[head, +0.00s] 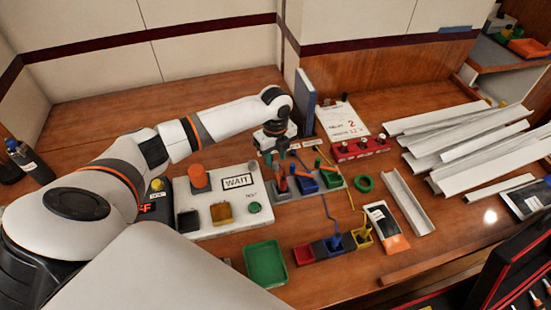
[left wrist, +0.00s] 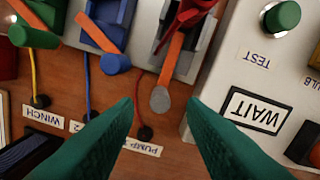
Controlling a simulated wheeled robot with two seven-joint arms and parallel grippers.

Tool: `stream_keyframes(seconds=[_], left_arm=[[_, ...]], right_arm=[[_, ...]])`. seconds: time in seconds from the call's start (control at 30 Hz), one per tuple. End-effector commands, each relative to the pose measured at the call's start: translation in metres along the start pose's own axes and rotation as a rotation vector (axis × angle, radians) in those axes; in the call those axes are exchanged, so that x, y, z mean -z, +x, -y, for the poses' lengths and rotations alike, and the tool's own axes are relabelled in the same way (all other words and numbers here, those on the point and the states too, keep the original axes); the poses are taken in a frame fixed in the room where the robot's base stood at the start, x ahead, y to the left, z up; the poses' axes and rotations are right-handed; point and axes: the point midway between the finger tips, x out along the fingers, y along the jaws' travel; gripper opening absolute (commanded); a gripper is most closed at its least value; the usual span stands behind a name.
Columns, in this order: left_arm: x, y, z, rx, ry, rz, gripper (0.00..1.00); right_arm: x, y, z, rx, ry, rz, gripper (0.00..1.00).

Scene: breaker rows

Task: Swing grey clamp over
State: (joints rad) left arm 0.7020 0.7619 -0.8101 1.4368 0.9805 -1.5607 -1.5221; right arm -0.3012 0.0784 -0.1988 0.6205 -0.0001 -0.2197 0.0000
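The grey clamp (left wrist: 160,99) is an orange strip with a round grey end. In the left wrist view it extends from a grey-bodied breaker (left wrist: 194,44) with a red lever (left wrist: 190,12). My left gripper (left wrist: 163,101) is open, and its two teal fingertips are on either side of the grey end with gaps. I cannot tell whether it is at the same height. In the head view my left gripper (head: 280,143) is above the far side of the breaker row (head: 310,181), and I cannot make out the grey end there. My right gripper is not in view.
A blue breaker (left wrist: 110,14) with a blue-ended clamp (left wrist: 114,64) stands beside it. The white WAIT box (head: 228,199) is close on the other side. White channels (head: 470,140) are piled to the right.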

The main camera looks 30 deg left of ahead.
Motion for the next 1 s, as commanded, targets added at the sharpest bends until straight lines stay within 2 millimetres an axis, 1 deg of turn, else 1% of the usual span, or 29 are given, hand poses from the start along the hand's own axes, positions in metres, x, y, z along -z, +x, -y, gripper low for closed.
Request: stream_keyframes(seconds=[0.03, 0.1, 0.2, 0.5, 0.73, 1.0], left_arm=[[0.000, 0.006, 0.000, 0.000, -0.001, 0.000, 0.37], [0.000, 0.013, 0.000, 0.000, -0.001, 0.001, 0.37], [0.000, 0.019, 0.000, -0.001, 0.000, 0.001, 0.37], [0.000, 0.020, 0.000, -0.001, 0.000, 0.000, 0.37], [0.000, 0.020, 0.000, -0.001, 0.000, 0.000, 0.00], [0.000, 0.018, 0.001, -0.001, -0.018, 0.000, 0.00]], right_arm=[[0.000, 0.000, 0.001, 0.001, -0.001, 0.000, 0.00], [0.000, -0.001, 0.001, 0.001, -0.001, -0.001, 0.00], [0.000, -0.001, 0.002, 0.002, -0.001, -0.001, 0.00], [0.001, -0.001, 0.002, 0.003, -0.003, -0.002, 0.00], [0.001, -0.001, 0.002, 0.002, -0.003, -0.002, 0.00], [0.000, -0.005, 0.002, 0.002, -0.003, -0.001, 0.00]])
